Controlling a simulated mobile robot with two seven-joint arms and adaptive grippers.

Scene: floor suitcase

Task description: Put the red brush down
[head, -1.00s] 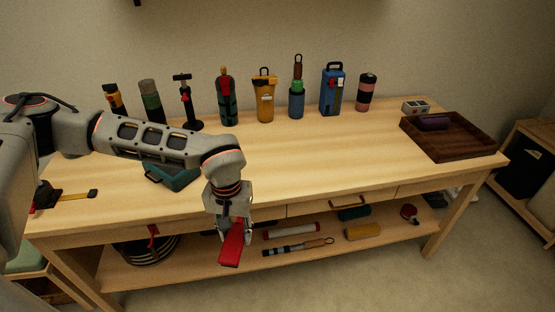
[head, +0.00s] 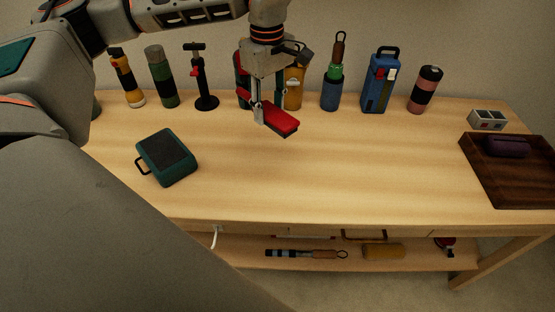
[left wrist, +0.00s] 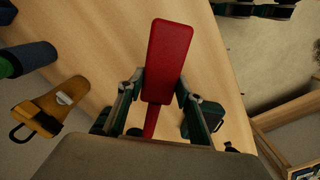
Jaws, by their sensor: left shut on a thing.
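The red brush (head: 279,120) has a red back with a dark underside. My left gripper (head: 265,108) is shut on it and holds it above the rear middle of the wooden table (head: 330,185), in front of the row of standing items. I cannot tell how far the brush is above the tabletop. In the left wrist view the brush (left wrist: 167,60) lies between the two fingers (left wrist: 158,98), its wide red part pointing away from the palm. My right gripper is in neither view.
Behind the brush stand a yellow container (head: 293,88), a blue holder (head: 332,94) and a blue box (head: 379,80). A green box (head: 167,157) lies at front left, and a dark wooden tray (head: 520,183) is at right. The table's middle and front are clear.

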